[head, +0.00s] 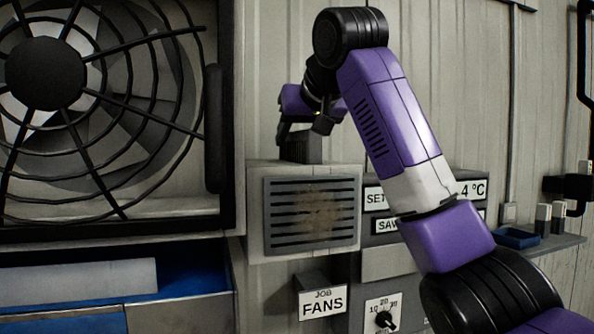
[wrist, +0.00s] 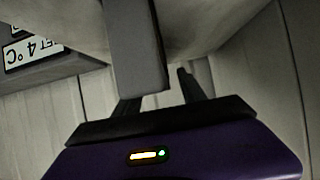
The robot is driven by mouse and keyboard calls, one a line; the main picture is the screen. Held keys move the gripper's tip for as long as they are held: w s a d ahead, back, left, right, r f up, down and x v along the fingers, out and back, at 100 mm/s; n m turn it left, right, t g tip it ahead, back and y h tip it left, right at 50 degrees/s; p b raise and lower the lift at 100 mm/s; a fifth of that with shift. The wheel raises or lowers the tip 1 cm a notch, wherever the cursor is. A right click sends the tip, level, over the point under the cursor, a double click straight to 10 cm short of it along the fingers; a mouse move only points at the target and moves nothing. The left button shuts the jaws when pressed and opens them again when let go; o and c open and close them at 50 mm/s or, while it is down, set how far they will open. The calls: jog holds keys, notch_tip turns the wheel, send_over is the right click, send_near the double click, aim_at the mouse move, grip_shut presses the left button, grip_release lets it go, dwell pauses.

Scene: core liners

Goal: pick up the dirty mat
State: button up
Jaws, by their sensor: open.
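A grey slotted panel with a brown stain (head: 312,215) is on the front of a pale box on the wall. A dark grey block (head: 300,148) stands up from the top of this box; I cannot tell whether it is the dirty mat's upper edge. My gripper (head: 299,132) is open above the box, pointing down at the block. In the wrist view a grey slab (wrist: 136,45), seemingly this block, reaches between the open fingers (wrist: 158,88) and partly hides the left one. I cannot tell whether either finger touches it.
A large caged fan (head: 60,75) is at left, above a blue-lined drawer (head: 190,278). A small blue tray (head: 516,237) sits on a shelf at right.

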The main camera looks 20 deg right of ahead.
grip_shut()
dwell(1.4)
